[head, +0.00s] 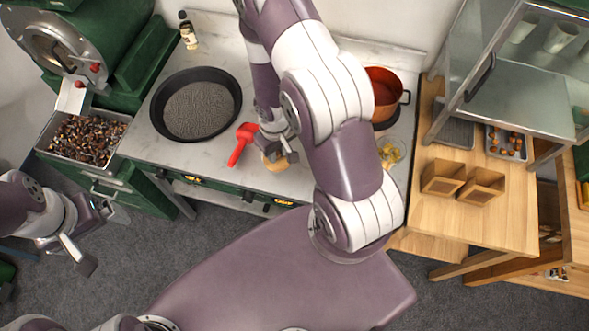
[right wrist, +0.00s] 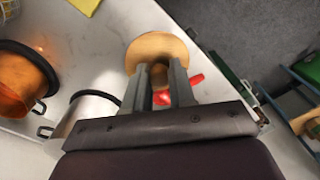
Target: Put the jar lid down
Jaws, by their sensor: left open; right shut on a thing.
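The jar lid is a round pale wooden disc with a knob. In the head view the lid (head: 275,165) is near the front edge of the marble counter (head: 225,155). My right gripper (head: 279,152) is shut on its knob. The right wrist view shows the lid (right wrist: 157,45) beyond the fingers of my right gripper (right wrist: 160,82), over the white counter. I cannot tell whether the lid touches the counter. My left gripper (head: 95,238) is open and empty, over the floor at the left, well away from the lid.
A red scoop (head: 241,144) lies just left of the lid. A black pan (head: 196,104) sits further left. An orange pot (head: 385,92) and a clear container with yellow contents (head: 390,153) stand to the right. A chestnut tray (head: 84,137) is at far left.

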